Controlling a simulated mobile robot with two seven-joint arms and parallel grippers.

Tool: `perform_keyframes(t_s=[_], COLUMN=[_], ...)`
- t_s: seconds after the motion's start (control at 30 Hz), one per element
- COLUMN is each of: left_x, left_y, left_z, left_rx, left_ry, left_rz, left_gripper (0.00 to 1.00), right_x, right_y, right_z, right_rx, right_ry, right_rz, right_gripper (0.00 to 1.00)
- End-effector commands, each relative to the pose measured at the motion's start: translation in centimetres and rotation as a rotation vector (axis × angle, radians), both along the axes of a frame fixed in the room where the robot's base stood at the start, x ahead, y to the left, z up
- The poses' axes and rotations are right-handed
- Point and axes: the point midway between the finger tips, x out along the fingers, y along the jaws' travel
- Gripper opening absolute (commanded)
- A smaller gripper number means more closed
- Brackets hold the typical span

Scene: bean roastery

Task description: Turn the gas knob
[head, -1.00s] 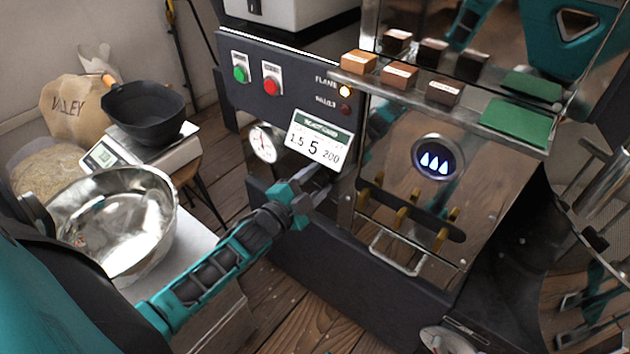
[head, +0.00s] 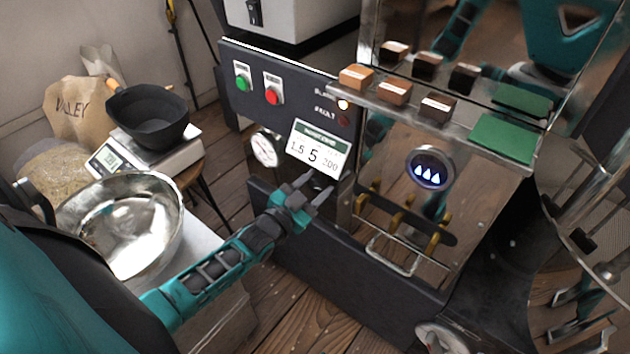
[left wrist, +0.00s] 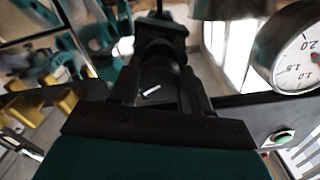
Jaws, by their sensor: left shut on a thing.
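The gas knob (head: 317,184) is dark and sits under the white settings card (head: 318,150) on the roaster's front panel. In the left wrist view the knob (left wrist: 158,82) has a short white mark, tilted a little off level. My left gripper (head: 314,187) is shut on the knob, one finger on each side of it, and hides part of it in the head view. The round display (head: 431,168) shows three lit flame symbols. My right gripper is not in view.
A dial gauge (head: 265,149) is left of the knob; it looms close in the left wrist view (left wrist: 298,48). Green (head: 242,82) and red (head: 272,96) buttons sit above. Brass levers (head: 397,218) are to the right. A steel bowl (head: 150,215) stands near my left arm.

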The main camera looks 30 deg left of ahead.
Motion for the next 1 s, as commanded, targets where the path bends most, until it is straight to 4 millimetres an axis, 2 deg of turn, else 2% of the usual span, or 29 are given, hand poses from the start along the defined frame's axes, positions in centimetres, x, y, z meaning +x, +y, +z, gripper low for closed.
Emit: perform_keyframes(t_s=[0.4,1.0], left_x=[-0.06,-0.11], left_y=[0.07,0.03], left_z=[-0.15,-0.29], left_rx=[-0.228,-0.272], left_ry=[0.023,0.028], left_rz=[0.002,0.001], left_gripper=[0.17,0.17], right_x=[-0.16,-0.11], right_y=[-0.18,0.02], right_z=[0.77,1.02], right_rx=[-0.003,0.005], right_ry=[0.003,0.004], right_rz=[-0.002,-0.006], right_gripper=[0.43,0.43])
